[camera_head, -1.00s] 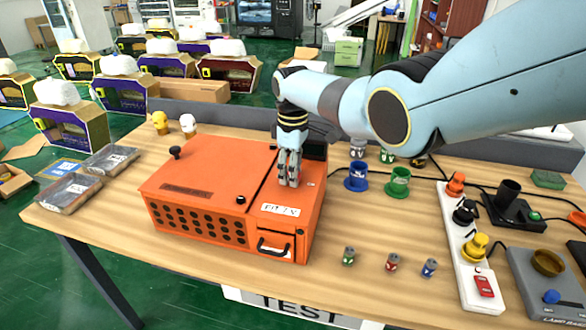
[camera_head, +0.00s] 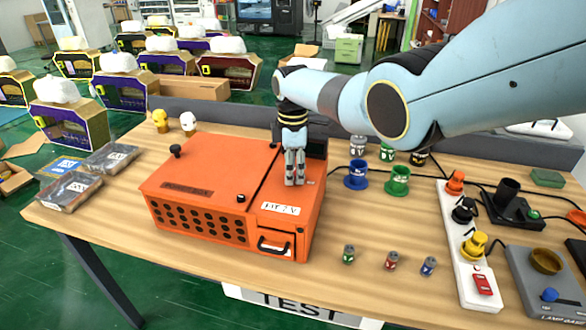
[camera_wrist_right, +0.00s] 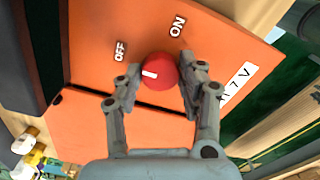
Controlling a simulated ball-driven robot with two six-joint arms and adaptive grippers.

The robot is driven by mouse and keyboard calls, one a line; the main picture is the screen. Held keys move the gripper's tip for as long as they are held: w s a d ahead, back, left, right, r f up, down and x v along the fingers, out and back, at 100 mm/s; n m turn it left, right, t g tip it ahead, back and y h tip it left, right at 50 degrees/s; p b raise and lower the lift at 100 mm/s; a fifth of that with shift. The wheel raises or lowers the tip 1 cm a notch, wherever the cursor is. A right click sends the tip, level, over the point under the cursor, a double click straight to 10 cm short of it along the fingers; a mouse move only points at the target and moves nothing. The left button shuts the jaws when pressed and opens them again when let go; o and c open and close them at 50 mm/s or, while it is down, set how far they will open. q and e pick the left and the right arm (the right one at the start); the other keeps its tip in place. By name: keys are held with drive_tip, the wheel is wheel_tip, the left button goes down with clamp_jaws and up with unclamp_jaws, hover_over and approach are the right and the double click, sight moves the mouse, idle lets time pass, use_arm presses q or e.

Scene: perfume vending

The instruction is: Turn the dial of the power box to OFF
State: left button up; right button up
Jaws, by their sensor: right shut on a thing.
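The power box is an orange case (camera_head: 200,185) on the table in the head view. Its red round dial (camera_wrist_right: 158,70) shows in the right wrist view, with a white mark on its left side. The OFF label (camera_wrist_right: 120,51) is at the dial's upper left and the ON label (camera_wrist_right: 177,27) is at its upper right. My right gripper (camera_head: 295,183) points down onto the box top, and its fingers (camera_wrist_right: 160,76) are shut on the dial, one on each side. In the head view the fingers hide the dial. My left gripper is not in view.
A blue cup (camera_head: 356,176) and a green cup (camera_head: 398,181) stand right of the box. A white power strip (camera_head: 467,250) with plugs lies further right. Several small cans, including a red one (camera_head: 391,262), stand near the front edge. A black knob (camera_head: 240,198) sticks up from the box.

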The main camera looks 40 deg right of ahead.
idle(0.3)
drive_tip(key=o, duration=1.2)
drive_tip(key=shift+r, duration=0.1)
wheel_tip(320, 180, up, 12)
drive_tip(key=shift+f, duration=0.1)
drive_tip(key=shift+f, duration=0.1)
